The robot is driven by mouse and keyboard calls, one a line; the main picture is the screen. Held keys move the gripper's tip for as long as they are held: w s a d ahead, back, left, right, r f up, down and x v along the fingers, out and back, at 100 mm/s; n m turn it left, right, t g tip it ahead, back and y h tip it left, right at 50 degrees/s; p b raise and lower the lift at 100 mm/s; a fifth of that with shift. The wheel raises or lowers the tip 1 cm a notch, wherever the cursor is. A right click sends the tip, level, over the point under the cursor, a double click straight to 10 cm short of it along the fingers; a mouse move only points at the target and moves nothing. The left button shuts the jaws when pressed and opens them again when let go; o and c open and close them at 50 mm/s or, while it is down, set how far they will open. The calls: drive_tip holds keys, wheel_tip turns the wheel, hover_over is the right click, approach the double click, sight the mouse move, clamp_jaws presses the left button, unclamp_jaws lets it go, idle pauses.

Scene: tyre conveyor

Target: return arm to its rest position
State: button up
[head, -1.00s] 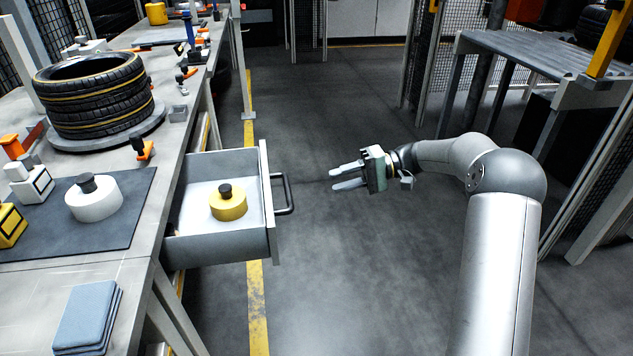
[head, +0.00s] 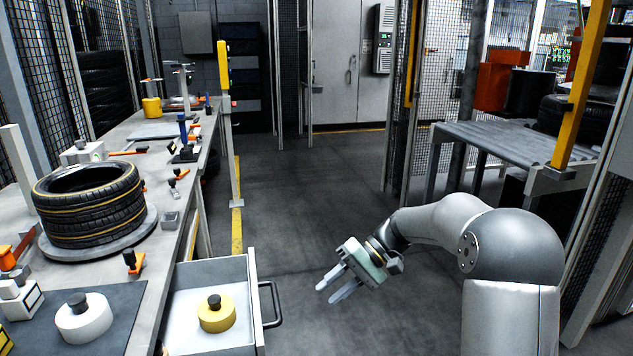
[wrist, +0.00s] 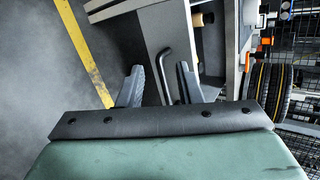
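My gripper (head: 337,288) hangs in free air over the floor, to the right of the open drawer. Its two fingers are spread apart with nothing between them and point down and left in the head view. The wrist view also shows the open gripper (wrist: 160,88), with the drawer handle (wrist: 166,68) seen beyond and between the fingers. My arm reaches in from the right, bent at the elbow. The drawer (head: 253,300) is pulled out from the workbench, and a yellow round weight with a dark knob (head: 217,318) stands in it.
The workbench (head: 150,290) along the left bears stacked tyres (head: 90,210), a white weight (head: 84,320) and small tools. A roller table (head: 510,145) stands at the right behind my arm. The floor (head: 310,210) between is clear, with a yellow line beside the bench.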

drive_tip(key=s+d+r+t+h+p, duration=0.1)
drive_tip(key=s+d+r+h+p, duration=0.2)
drive_tip(key=s, duration=0.6)
drive_tip(key=s+d+r+t+h+p, duration=0.1)
drive_tip(key=s+d+r+h+p, duration=0.1)
drive_tip(key=s+r+p, duration=0.5)
drive_tip(key=s+d+r+m+t+h+p, duration=0.1)
drive_tip(key=s+r+h+p, duration=0.4)
drive_tip(key=s, duration=0.6)
drive_tip(key=d+t+p, duration=0.1)
drive_tip(key=d, duration=0.1)
drive_tip(key=shift+s+d+r, duration=0.2)
drive_tip(key=shift+s+d, duration=0.1)
drive_tip(key=shift+d, duration=0.05)
drive_tip(key=shift+a, duration=0.1)
